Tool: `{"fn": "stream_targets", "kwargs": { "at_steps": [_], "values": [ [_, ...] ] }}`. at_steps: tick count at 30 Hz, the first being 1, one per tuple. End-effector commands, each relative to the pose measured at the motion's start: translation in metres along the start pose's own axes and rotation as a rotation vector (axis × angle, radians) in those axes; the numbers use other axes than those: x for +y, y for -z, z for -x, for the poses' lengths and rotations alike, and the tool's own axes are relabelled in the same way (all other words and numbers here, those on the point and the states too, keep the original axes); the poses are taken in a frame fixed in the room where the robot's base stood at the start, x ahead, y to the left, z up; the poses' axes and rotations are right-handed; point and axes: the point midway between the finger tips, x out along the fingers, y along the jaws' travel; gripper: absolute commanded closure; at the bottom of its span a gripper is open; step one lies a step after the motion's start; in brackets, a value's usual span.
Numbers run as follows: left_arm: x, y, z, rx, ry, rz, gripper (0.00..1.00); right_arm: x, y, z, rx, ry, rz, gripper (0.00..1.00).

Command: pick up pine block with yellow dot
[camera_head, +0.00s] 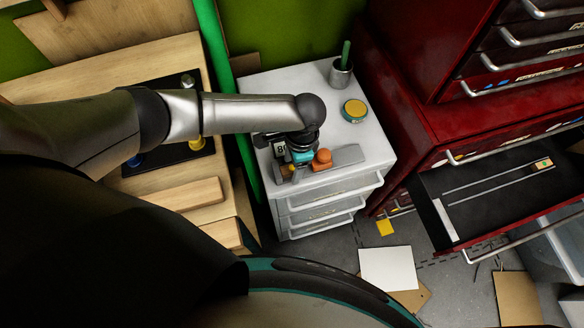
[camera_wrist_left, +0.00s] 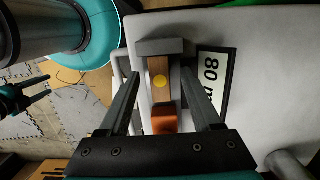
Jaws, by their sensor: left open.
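The pine block with the yellow dot (camera_wrist_left: 160,82) lies on the white cabinet top, between the two fingers of my left gripper (camera_wrist_left: 156,78) in the left wrist view. The fingers stand apart on either side of the block, and I see no clear contact. A grey piece (camera_wrist_left: 160,47) is at its far end and an orange piece (camera_wrist_left: 165,119) at its near end. In the head view my left gripper (camera_head: 297,168) is low over the cabinet's front left, and my arm largely hides the block.
On the white cabinet top (camera_head: 300,85) are a grey tool (camera_head: 345,158) with an orange knob (camera_head: 323,156), a yellow-lidded tin (camera_head: 355,109), a grey cup (camera_head: 340,74) and an "80" label (camera_wrist_left: 212,80). A red cabinet (camera_head: 400,110) with an open drawer (camera_head: 490,198) stands right.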

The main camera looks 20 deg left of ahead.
Motion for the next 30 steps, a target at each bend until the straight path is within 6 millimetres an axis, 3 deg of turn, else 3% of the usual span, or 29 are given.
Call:
{"fn": "stream_targets", "kwargs": {
  "at_steps": [2,18,30],
  "values": [
    [0.0002,0.0002,0.0004,0.0,0.0,0.0,0.37,-0.0003,0.0006,0.0002,0.001,0.0,0.0,0.42],
    [0.0001,0.0001,0.0007,0.0,0.0,0.0,0.98,-0.0032,0.0022,0.0001,0.003,0.004,-0.001,0.42],
    [0.0,0.0001,0.0007,0.0,0.0,0.0,1.0,-0.0033,0.0026,0.0001,0.003,0.004,0.0,0.42]
  ]
}}
